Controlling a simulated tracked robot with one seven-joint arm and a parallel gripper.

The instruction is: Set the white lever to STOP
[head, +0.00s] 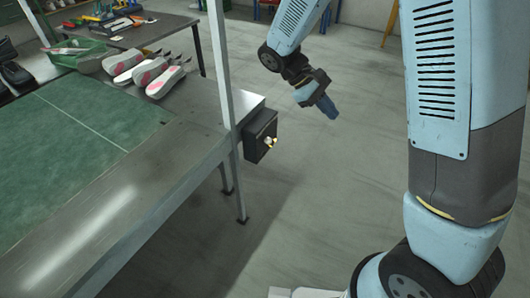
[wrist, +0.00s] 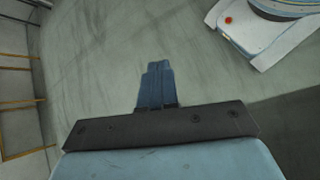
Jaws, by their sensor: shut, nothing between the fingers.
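A dark control box (head: 260,136) is mounted on the outer side of the conveyor frame, by the metal post. The white lever (head: 267,142) shows on its front face as a small pale part with yellow beside it. Its exact setting and any STOP marking are too small to read. My gripper (head: 331,110) hangs in the air to the right of and above the box in the head view, apart from it. Its blue fingers are together and empty. In the wrist view my gripper (wrist: 157,68) points over bare floor, and neither box nor lever shows there.
The line has a green belt (head: 75,120) and a metal edge (head: 130,215). Several shoe parts (head: 150,75) lie at its far end beside a green bin (head: 75,52). A table (head: 130,35) with tools stands behind. The floor (head: 330,190) right of the box is clear.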

